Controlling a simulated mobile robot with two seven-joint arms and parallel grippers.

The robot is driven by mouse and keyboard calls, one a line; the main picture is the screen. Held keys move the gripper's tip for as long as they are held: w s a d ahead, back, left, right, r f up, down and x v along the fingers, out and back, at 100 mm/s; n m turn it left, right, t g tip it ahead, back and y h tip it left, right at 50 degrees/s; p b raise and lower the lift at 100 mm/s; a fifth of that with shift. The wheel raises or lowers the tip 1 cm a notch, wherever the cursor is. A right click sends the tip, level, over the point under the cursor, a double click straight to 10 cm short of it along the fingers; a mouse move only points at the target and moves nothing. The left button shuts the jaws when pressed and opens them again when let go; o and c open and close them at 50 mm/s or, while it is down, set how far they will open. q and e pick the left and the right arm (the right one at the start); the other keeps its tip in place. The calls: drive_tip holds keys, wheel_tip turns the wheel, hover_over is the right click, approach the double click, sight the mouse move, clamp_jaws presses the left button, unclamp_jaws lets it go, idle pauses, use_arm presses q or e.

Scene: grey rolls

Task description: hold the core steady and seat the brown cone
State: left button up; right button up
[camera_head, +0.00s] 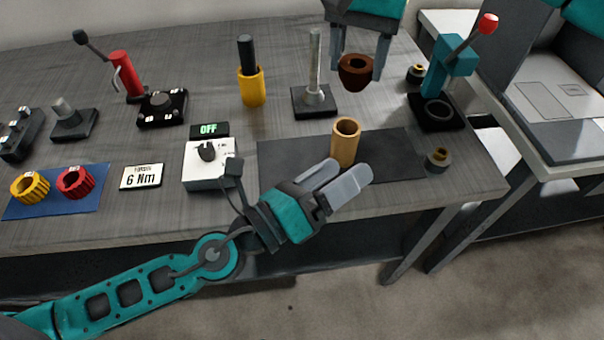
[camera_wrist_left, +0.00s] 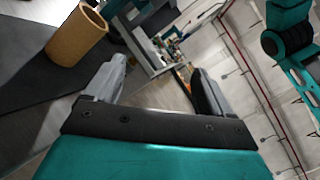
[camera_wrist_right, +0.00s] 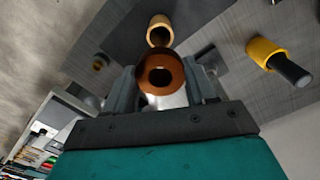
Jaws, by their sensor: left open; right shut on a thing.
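The core, a tan hollow cylinder (camera_head: 345,145), stands upright on the dark mat (camera_head: 290,165). It also shows at the upper left of the left wrist view (camera_wrist_left: 76,38) and at the top of the right wrist view (camera_wrist_right: 160,32). My left gripper (camera_head: 346,174) is open and empty, just in front of the core, with the core outside its fingers. My right gripper (camera_head: 358,66) is shut on the brown cone (camera_head: 356,72) and holds it in the air, behind and above the core. The cone's central hole shows in the right wrist view (camera_wrist_right: 160,76).
A post on a black base (camera_head: 315,100) stands behind the core. A teal press with a red knob (camera_head: 447,70) is at the right, and a small grey-and-tan part (camera_head: 438,160) lies near the mat. A white dial box (camera_head: 208,165) stands left of the mat.

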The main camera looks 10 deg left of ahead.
sight(336, 148)
use_arm(q)
drive_tip(key=w+a+f+m+y, duration=0.1)
drive_tip(key=f+m, duration=0.1)
drive_tip(key=w+a+f+m+y, duration=0.1)
drive_tip(key=w+a+f+m, duration=0.1)
drive_tip(key=w+a+f+m+t+y, duration=0.1)
drive_tip(key=a+f+m, duration=0.1)
drive_tip(key=f, duration=0.1)
drive_tip(key=shift+w+a+f, duration=0.1)
drive_tip(key=shift+w+a, duration=0.05)
drive_tip(key=shift+w+f+y, duration=0.15)
drive_tip(key=shift+w+y, duration=0.1)
drive_tip(key=shift+y, duration=0.05)
drive_tip(key=x, duration=1.1)
drive_tip(key=shift+w, duration=0.2)
drive_tip(key=shift+c, duration=0.4)
drive_tip(key=c, duration=1)
use_arm(e)
wheel_tip(336, 148, down, 8)
drive_tip(key=shift+r, duration=0.2)
drive_tip(key=shift+f, duration=0.3)
idle(0.4)
drive_tip(key=shift+f, duration=0.65)
drive_tip(key=o, duration=1.3)
drive_tip(key=shift+s, duration=0.1)
